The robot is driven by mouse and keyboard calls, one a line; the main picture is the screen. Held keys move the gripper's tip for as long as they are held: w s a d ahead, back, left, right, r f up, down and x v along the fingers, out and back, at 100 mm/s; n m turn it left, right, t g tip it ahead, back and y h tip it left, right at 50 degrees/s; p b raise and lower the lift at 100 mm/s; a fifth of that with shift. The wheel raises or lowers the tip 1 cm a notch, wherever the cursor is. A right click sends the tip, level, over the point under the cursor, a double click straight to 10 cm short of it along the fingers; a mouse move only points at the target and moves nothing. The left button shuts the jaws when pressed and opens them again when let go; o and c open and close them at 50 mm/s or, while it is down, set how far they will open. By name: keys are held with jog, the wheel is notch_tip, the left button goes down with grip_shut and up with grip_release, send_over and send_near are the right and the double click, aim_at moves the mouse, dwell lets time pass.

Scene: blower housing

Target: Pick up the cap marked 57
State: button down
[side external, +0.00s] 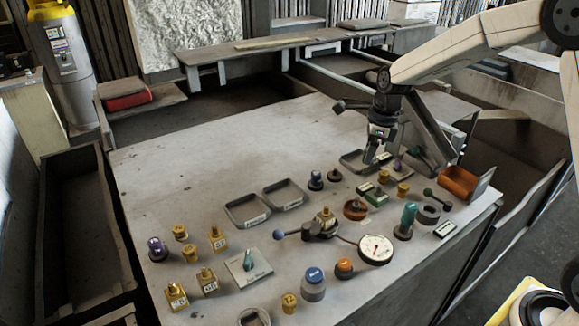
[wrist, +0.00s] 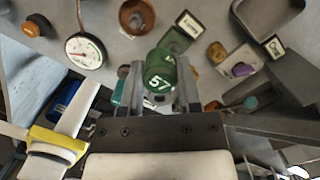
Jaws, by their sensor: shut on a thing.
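The green cap marked 57 (wrist: 158,76) sits between the two fingers of my gripper (wrist: 163,84) in the wrist view, with its white number facing the camera. My gripper is shut on it. In the side view my gripper (side external: 372,157) is over the back right part of the workbench, pointing down and appearing above the surface. The cap is not clearly distinguishable there among the fingers.
A dial gauge (side external: 376,249), a brown round dish (side external: 355,210), a green labelled block (side external: 376,198) and a teal-handled part (side external: 407,218) stand nearby. An orange bin (side external: 460,181) is at the right edge. Two labelled trays (side external: 264,203) lie left of centre. The back left bench is clear.

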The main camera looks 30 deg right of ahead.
jog(key=shift+s+a+r, duration=0.1)
jog(key=shift+s+r, duration=0.15)
jog(key=shift+s, duration=0.2)
jog(key=shift+s+r, duration=0.2)
jog(key=shift+s, duration=0.25)
